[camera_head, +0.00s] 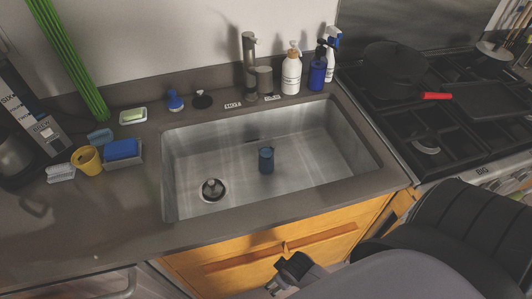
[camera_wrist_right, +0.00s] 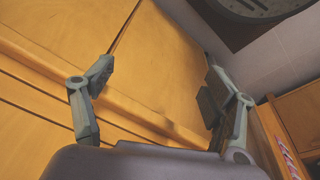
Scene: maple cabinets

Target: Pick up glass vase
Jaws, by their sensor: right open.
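A small dark blue vessel (camera_head: 266,161), which looks like the glass vase, stands upright on the floor of the steel sink (camera_head: 190,150), right of the drain. My right gripper (camera_head: 293,270) is low in front of the cabinet below the sink, outside the basin and well apart from the vessel. In the right wrist view its two fingers (camera_wrist_right: 158,84) are spread with nothing between them, facing the wooden cabinet fronts. The vessel does not show in that view. My left gripper is not in view.
A faucet (camera_head: 249,65), a white soap bottle (camera_head: 291,72) and blue spray bottles (camera_head: 318,70) stand behind the sink. A yellow cup (camera_head: 88,160) and blue sponge (camera_head: 122,149) sit left. A stove with a dark pan (camera_head: 394,69) is right. The front counter edge lies between gripper and basin.

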